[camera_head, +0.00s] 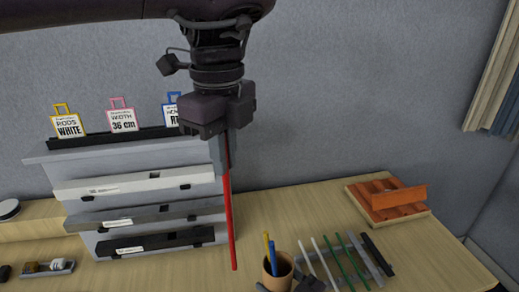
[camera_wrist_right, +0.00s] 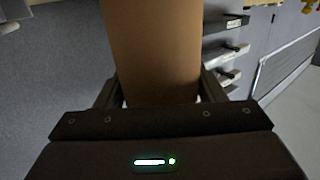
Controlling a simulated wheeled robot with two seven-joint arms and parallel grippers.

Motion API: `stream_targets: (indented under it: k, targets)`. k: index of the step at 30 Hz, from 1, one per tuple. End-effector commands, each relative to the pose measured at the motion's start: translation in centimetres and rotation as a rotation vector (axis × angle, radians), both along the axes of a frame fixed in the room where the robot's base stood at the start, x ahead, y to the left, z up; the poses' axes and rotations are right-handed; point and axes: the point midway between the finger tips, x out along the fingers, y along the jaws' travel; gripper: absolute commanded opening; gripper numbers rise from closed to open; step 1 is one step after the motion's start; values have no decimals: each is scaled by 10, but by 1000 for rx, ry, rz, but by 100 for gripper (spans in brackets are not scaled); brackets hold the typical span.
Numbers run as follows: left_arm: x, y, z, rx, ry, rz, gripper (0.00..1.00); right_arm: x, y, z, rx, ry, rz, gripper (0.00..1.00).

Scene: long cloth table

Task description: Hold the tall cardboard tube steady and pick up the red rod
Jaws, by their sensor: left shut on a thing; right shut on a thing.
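The red rod (camera_head: 231,220) hangs nearly upright in the head view, its lower end left of the tube. My left gripper (camera_head: 222,155) is shut on its upper part. The cardboard tube (camera_head: 271,281) stands at the bottom edge of the head view with a yellow and a blue rod sticking out of its mouth. My right gripper (camera_head: 291,286), partly cut off there, is at the tube. In the right wrist view the brown tube (camera_wrist_right: 152,50) fills the space between the fingers, and the right gripper (camera_wrist_right: 160,92) is shut on it.
Several rods, including white and green ones (camera_head: 340,262), lie right of the tube. A stepped rack (camera_head: 145,208) with labelled bars stands at the left, signs on top. An orange-brown tray (camera_head: 388,200) sits at the back right. Table between is clear.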

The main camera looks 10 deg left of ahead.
Motion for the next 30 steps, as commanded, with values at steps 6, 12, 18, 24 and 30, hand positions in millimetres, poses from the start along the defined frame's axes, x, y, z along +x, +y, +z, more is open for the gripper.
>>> stream_targets:
  k: [6, 12, 18, 24, 30]
  targets:
    - [-17, 53, 1, -2, -1, 2, 0, 0, 0, 0, -1, 1, 0, 41]
    - [-26, 80, 0, 0, -1, 1, 0, 0, 0, 0, -1, 1, 0, 41]
    - [-29, 89, 0, 0, 0, 0, 0, 0, 0, 0, -1, 1, 0, 41]
    - [-29, 89, 0, 0, 0, 0, 0, 0, 0, 0, -1, 1, 0, 41]
    - [-29, 89, 0, 0, 0, 0, 0, 0, 0, 0, -1, 1, 0, 85]
